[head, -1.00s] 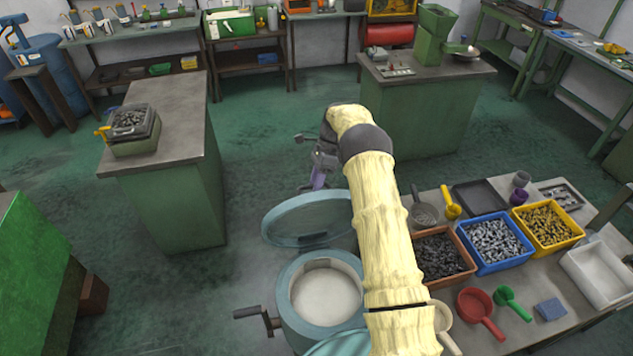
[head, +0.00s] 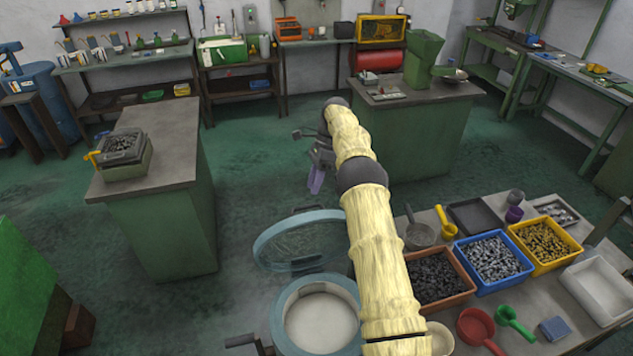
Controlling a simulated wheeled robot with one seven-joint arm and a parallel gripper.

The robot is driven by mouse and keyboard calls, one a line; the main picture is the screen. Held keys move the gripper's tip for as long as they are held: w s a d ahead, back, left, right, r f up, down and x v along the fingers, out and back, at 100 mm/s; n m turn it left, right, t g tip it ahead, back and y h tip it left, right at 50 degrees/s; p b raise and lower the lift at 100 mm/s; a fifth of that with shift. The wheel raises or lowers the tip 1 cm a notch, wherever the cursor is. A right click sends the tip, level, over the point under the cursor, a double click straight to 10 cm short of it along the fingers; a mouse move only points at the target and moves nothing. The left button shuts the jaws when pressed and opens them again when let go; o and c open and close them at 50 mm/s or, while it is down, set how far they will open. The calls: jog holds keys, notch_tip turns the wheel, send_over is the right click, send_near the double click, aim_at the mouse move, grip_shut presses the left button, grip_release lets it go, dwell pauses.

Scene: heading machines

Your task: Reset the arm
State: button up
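My arm, in a pale yellow sleeve, reaches forward from the lower middle of the head view. My gripper (head: 316,172) is at its far end, over the green floor, beyond the drum machine. It is small and partly hidden by the arm, with a purple part hanging low on it. I cannot make out whether its fingers are open or shut, and nothing held can be made out.
A round drum machine (head: 285,320) with a raised lid (head: 300,240) stands below and left of my arm. Right of it, a table holds orange (head: 462,292), blue (head: 487,288) and yellow (head: 567,262) bins. Green cabinets (head: 165,235) (head: 430,130) stand left and ahead. Floor between is clear.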

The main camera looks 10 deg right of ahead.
jog(key=shift+d+r, duration=0.3)
jog(key=shift+r, duration=0.05)
dwell(0.3)
jog(key=shift+r, duration=0.1)
